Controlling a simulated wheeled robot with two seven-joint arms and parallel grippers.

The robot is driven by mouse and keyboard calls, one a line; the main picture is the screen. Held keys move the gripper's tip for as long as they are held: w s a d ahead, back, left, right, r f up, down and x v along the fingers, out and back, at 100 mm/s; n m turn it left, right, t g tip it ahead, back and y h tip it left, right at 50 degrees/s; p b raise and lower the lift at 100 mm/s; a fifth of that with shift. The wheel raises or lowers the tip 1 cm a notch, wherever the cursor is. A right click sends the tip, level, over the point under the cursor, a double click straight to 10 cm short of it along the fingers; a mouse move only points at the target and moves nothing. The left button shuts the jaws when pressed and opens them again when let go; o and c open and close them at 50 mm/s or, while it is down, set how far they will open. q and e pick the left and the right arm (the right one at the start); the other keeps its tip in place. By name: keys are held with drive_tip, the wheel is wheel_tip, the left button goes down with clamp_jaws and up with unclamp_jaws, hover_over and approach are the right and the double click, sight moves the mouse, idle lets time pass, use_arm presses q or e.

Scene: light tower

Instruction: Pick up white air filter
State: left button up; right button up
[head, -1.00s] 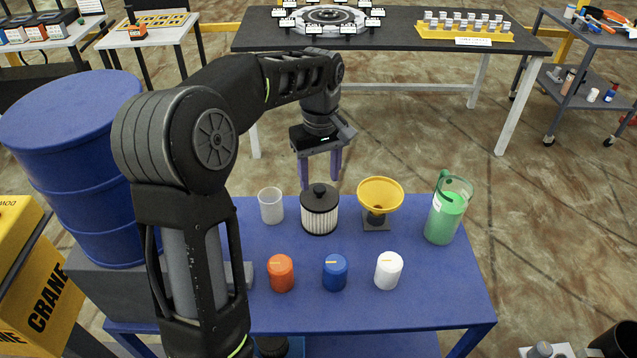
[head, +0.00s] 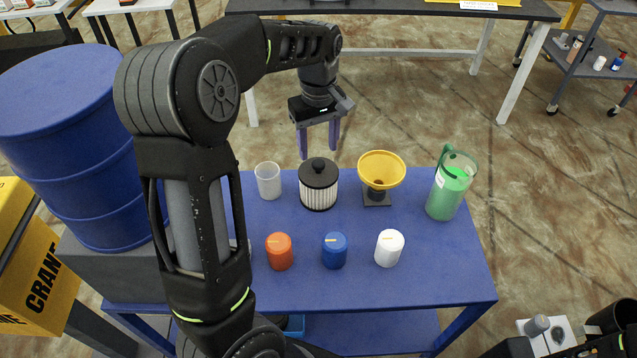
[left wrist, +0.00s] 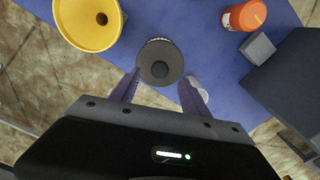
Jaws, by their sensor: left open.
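The air filter (head: 319,188), a white pleated cylinder with a black lid and knob, stands upright on the blue table (head: 380,290). My left gripper (head: 318,153) is open and points down just behind and above it, empty. In the left wrist view the filter's round black top (left wrist: 160,62) shows just ahead of and between the two purple fingers (left wrist: 161,82). I see no contact. A plain white canister (head: 389,248) stands nearer the front.
A clear cup (head: 268,180) stands left of the filter and a yellow funnel (head: 381,170) on a stand right of it. A green jug (head: 449,185) is farther right. Orange (head: 279,251) and blue (head: 334,250) canisters stand in front. A blue drum (head: 75,145) is at left.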

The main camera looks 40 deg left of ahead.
sight(319, 163)
use_arm(q)
drive_tip(key=shift+f+p, duration=0.6)
drive_tip(key=shift+f, duration=2)
clamp_jaws()
